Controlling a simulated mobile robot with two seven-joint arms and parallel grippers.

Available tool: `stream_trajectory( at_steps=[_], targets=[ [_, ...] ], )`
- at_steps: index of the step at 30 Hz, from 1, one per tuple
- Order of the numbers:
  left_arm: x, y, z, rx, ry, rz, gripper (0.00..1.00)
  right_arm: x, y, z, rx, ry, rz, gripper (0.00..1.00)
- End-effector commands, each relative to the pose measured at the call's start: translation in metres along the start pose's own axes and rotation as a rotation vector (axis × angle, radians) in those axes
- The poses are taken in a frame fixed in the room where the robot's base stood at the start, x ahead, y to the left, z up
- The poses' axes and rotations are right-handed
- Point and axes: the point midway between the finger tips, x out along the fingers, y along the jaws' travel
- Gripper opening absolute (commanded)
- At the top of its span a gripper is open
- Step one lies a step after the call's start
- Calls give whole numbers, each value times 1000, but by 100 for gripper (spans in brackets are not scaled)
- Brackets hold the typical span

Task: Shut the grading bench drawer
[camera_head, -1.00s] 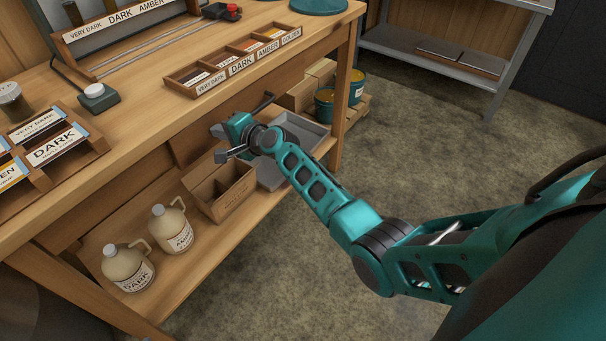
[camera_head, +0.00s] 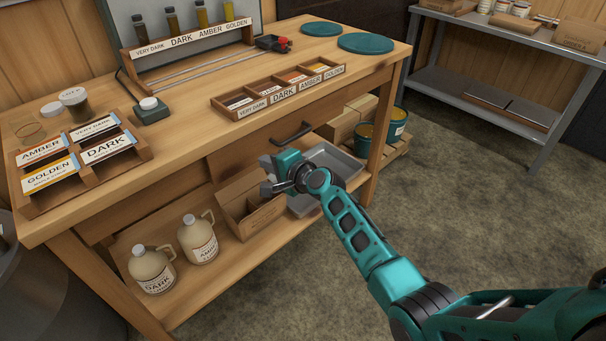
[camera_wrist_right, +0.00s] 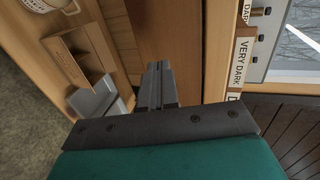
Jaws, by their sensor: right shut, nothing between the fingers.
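The grading bench drawer (camera_head: 246,151) is in the bench front, below the worktop, with a dark bar handle (camera_head: 293,132). I cannot tell exactly how far its front stands out from the bench. My right gripper (camera_head: 266,178) is in front of the drawer, below and left of the handle. In the wrist view its fingers (camera_wrist_right: 158,84) are together and empty, pointing at the brown drawer front (camera_wrist_right: 165,32). Whether the fingertips touch it is unclear. My left gripper is not in view.
The bench worktop (camera_head: 190,145) carries a label rack (camera_head: 75,160) and a divided tray (camera_head: 280,92). On the lower shelf are jugs (camera_head: 198,240), a cardboard box (camera_head: 250,208) and a grey tray (camera_head: 340,166), close under my gripper. The floor (camera_head: 470,200) at right is clear.

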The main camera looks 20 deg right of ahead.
Motion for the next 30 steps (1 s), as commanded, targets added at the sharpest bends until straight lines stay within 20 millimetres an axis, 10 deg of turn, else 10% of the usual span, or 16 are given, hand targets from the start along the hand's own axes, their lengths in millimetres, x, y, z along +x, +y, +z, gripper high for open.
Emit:
stream_trajectory(
  at_steps=[12, 23, 30],
  targets=[
    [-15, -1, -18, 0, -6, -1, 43, -75, 0, -1, -1, 3, 4, 0],
    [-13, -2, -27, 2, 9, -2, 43, -92, 2, 0, -7, 2, 7, 0],
    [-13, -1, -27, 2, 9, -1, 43, -133, 70, 19, -360, 35, 141, 0]
  ],
)
